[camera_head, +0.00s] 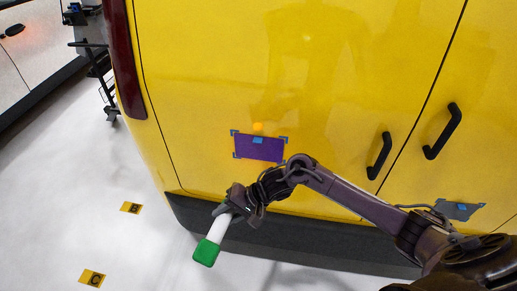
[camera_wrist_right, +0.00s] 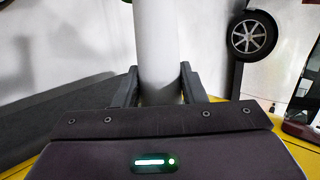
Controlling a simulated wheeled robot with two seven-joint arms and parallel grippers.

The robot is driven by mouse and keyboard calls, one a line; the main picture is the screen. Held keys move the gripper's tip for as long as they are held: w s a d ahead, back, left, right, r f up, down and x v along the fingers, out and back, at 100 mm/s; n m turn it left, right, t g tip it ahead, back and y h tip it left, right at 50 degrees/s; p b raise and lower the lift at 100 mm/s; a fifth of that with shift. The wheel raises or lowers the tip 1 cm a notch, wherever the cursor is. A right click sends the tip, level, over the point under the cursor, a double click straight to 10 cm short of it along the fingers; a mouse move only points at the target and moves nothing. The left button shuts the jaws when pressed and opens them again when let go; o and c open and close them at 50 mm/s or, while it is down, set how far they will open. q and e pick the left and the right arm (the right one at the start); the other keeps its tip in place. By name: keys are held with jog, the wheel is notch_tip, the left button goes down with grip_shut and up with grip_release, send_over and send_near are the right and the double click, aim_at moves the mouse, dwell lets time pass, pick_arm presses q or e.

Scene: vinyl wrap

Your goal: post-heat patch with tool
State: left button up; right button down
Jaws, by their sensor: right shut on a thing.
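A purple patch (camera_head: 259,148) with blue corner marks lies flat on the yellow vehicle panel (camera_head: 220,60). A small blue piece sits on its upper edge, with an orange spot just above. My right gripper (camera_head: 226,208) is shut on a white tool with a green end (camera_head: 207,251), held below and left of the patch, apart from it. The green end points down and left. In the right wrist view the tool's white body (camera_wrist_right: 158,50) stands between the two fingers (camera_wrist_right: 157,88). My left gripper is in neither view.
Two black door handles (camera_head: 379,156) (camera_head: 441,131) stick out right of the patch. A dark bumper (camera_head: 300,240) runs below the panel. Floor markers B (camera_head: 131,208) and C (camera_head: 92,279) lie on the open pale floor at left. A black stand (camera_head: 95,60) is at upper left.

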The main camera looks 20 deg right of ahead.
aim_at(213, 245)
jog(key=s+a+p, duration=0.1)
jog(key=s+p, duration=0.1)
jog(key=s+a+p, duration=0.2)
jog(key=s+p, duration=0.1)
jog(key=s+a+r+p, duration=0.1)
jog(key=s+a+p, duration=0.1)
jog(key=shift+s+a, duration=0.1)
jog(key=shift+s, duration=0.1)
jog(key=s+a+p, duration=0.5)
jog(key=s+a, duration=0.2)
jog(key=s, duration=0.3)
jog(key=shift+s+a+f, duration=0.25)
jog(key=shift+s+f, duration=0.1)
jog(key=shift+f, duration=0.05)
